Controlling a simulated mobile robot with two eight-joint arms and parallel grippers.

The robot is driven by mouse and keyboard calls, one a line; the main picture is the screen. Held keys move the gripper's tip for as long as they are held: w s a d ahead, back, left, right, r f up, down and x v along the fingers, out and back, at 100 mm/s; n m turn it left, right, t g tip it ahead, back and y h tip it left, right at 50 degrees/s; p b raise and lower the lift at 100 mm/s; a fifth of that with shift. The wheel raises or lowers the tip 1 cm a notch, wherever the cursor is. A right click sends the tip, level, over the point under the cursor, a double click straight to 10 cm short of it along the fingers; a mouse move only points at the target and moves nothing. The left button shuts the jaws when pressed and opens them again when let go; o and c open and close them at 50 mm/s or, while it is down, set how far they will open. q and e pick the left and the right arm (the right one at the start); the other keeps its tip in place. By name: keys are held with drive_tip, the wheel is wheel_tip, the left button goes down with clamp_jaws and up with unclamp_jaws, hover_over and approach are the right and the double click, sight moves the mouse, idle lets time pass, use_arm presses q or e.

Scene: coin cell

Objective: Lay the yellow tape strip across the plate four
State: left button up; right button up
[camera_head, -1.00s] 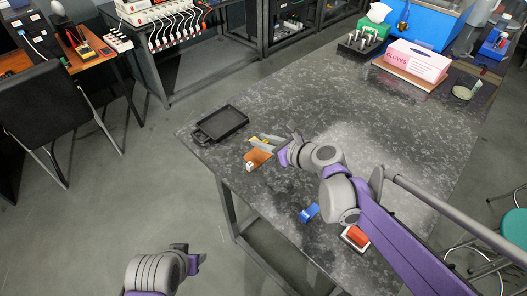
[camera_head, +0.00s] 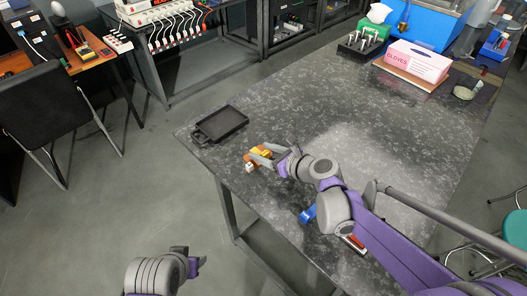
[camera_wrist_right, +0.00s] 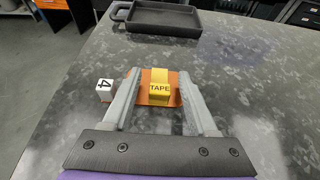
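The orange plate (camera_head: 252,159) lies near the table's left front edge. A white cube marked 4 (camera_wrist_right: 105,90) stands at its left side in the right wrist view. The yellow tape strip (camera_wrist_right: 160,91), labelled TAPE, lies over the middle of the plate (camera_wrist_right: 143,98). It also shows as yellow in the head view (camera_head: 262,150). My right gripper (camera_wrist_right: 160,73) is open, with one finger on each side of the tape and a visible gap to it on both sides. My left gripper (camera_head: 192,259) is low at the bottom left, off the table; its fingers are unclear.
A black tray (camera_head: 222,123) with a handle lies behind the plate. A blue object (camera_head: 308,214) and a red-and-white item (camera_head: 354,243) are partly hidden by my right arm. A glove box (camera_head: 417,62) stands at the back right. The table's middle is clear.

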drive_tip(key=shift+r, duration=0.2)
drive_tip(key=shift+s+d+r, duration=0.1)
drive_tip(key=shift+s+d, duration=0.1)
drive_tip(key=shift+d, duration=0.05)
drive_tip(key=p+v, duration=0.1)
drive_tip(key=v, duration=1)
drive_tip(key=shift+s+d+r, duration=0.1)
drive_tip(key=shift+s, duration=0.05)
